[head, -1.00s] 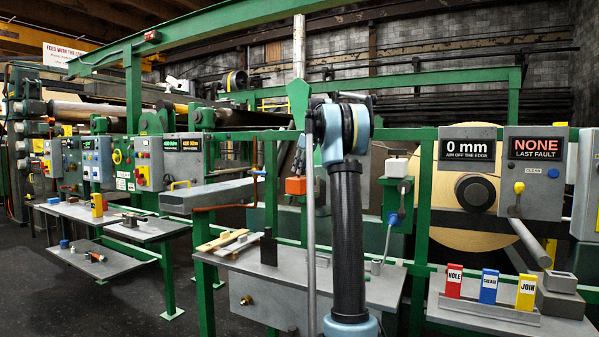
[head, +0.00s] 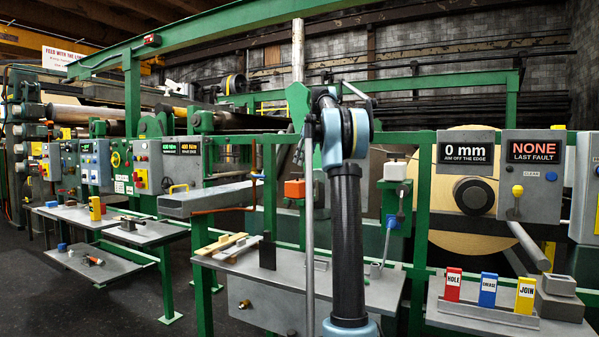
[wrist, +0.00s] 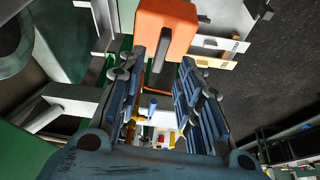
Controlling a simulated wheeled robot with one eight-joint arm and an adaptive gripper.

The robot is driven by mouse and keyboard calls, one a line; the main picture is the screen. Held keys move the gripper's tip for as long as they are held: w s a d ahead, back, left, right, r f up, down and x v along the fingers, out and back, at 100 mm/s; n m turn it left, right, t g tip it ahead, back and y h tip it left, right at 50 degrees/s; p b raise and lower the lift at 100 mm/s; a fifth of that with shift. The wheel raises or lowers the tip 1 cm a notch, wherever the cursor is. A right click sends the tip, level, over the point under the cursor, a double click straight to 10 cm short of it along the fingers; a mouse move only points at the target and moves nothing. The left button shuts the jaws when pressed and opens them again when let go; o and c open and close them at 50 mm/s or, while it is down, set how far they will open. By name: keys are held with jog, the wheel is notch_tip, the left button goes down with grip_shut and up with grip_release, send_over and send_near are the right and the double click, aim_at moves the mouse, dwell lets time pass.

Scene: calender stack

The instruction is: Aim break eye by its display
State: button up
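The display (head: 466,160) on the right reads "0 mm" and "AIM OFF THE EDGE". An orange block (head: 294,189) is by the green rail behind the near bench; no label shows that it is the break eye. In the wrist view the orange block (wrist: 166,30) is at the top, with a dark bar on its near side. My gripper (wrist: 163,68) is open, its blue-grey fingers apart on either side of that bar. I cannot tell whether they touch it. In the head view my arm partly hides this area.
A white box (head: 395,171) sits on a green bracket right of my arm. A fault panel (head: 533,160) reads "NONE". HOLE (head: 453,284), CREASE (head: 488,289) and JOIN (head: 525,295) blocks stand at the right. The near bench (head: 225,262) carries small boards and a dark upright plate.

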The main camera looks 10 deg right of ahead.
jog(key=shift+v, duration=3)
jog(key=shift+f, duration=0.1)
jog(key=s+a+f+m+h, duration=0.1)
jog(key=s+a+f+m, duration=0.1)
jog(key=s+f, duration=0.55)
jog(key=s+a+f+m, duration=0.1)
jog(key=s+f, duration=0.4)
jog(key=s, duration=0.6)
jog(key=s+a+f+m+h, duration=0.1)
jog(key=s+a+f+m, duration=0.1)
jog(key=s+f, duration=0.6)
jog(key=s+f+m+h, duration=0.1)
jog(key=s+f+m, duration=0.3)
jog(key=s+f, duration=2.2)
notch_tip(320, 180, down, 4)
jog(key=shift+s+d+g, duration=0.35)
jog(key=shift+d+g, duration=0.05)
jog(key=shift+d, duration=0.05)
jog(key=shift+w+f, duration=0.2)
jog(key=shift+w, duration=0.25)
